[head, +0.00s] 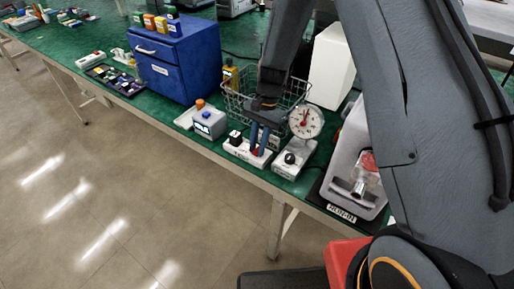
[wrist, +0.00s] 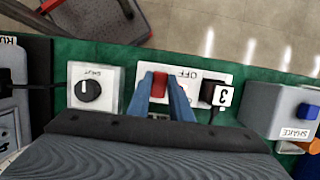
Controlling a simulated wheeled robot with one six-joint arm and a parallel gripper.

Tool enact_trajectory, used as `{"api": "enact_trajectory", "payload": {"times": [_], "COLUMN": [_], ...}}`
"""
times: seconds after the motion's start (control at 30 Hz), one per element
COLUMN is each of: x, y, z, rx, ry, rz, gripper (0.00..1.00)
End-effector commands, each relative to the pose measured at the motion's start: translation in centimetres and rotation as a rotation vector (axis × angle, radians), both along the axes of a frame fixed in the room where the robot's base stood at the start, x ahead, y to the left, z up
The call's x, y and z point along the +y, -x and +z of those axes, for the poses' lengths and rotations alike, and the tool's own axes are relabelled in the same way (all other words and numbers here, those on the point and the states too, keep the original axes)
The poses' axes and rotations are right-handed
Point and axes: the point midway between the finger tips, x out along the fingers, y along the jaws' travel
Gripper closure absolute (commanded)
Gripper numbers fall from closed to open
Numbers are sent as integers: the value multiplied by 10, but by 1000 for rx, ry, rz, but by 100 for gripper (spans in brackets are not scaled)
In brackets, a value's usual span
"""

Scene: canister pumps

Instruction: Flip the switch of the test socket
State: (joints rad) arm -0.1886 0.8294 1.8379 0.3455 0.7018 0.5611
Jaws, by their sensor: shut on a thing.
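The test socket (head: 233,150) is a white strip near the front edge of the green bench. In the wrist view its white plate (wrist: 187,75) carries the upside-down word "OFF" and a red switch (wrist: 159,85). My gripper (head: 260,143) points down at the socket, with its blue fingers on either side of the red switch. In the wrist view the gripper (wrist: 160,88) is shut on the switch. A black plug (wrist: 211,92) with a "3" tag sits in the socket beside the switch. The switch's lower part is hidden.
A grey box with a black knob (wrist: 89,91) stands close on one side. A "SHAKE" box with a blue button (wrist: 307,111) is on the other. A wire basket (head: 236,105) and round dial (head: 306,121) stand behind. The floor (head: 110,200) in front is clear.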

Motion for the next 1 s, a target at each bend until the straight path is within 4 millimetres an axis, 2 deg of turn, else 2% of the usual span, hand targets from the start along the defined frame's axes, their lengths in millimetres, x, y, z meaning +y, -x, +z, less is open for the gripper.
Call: {"api": "enact_trajectory", "payload": {"times": [0.23, 0.27, 0.37, 0.73, 1.0], "x": [0, 0, 0, -1, -7], "y": [0, 0, 0, -2, -12], "z": [0, 0, 0, 4, 40], "rx": [0, -1, -1, -2, -6], "ry": [0, 0, 1, 0, 0], "rz": [1, 1, 0, 0, 0], "gripper": [100, 78, 62, 62, 62]}}
